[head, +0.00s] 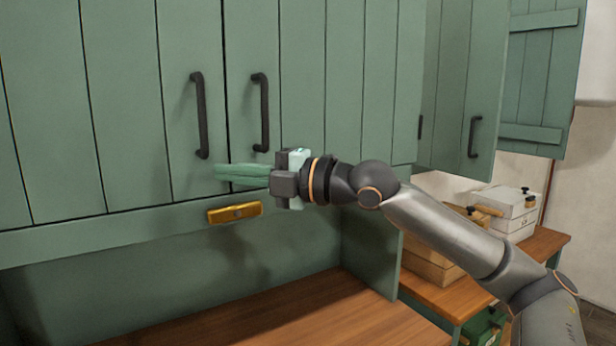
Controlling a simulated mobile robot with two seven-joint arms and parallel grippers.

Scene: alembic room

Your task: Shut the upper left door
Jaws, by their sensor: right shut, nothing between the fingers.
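The upper left door (120,110) is a green planked panel with a black vertical handle (201,115) near its right edge. It looks level with the green door to its right (300,60), with only a thin dark seam between them. My right gripper (218,172) is shut and empty. Its pale green fingers point left across the bottom of the seam, in front of or against the left door's lower right corner; I cannot tell if they touch. My left gripper is out of view.
A brass latch plate (235,212) sits on the rail below the doors. A wooden counter (300,315) lies below. At the right, another cabinet door (542,80) stands open, above a bench with wooden and white boxes (502,205).

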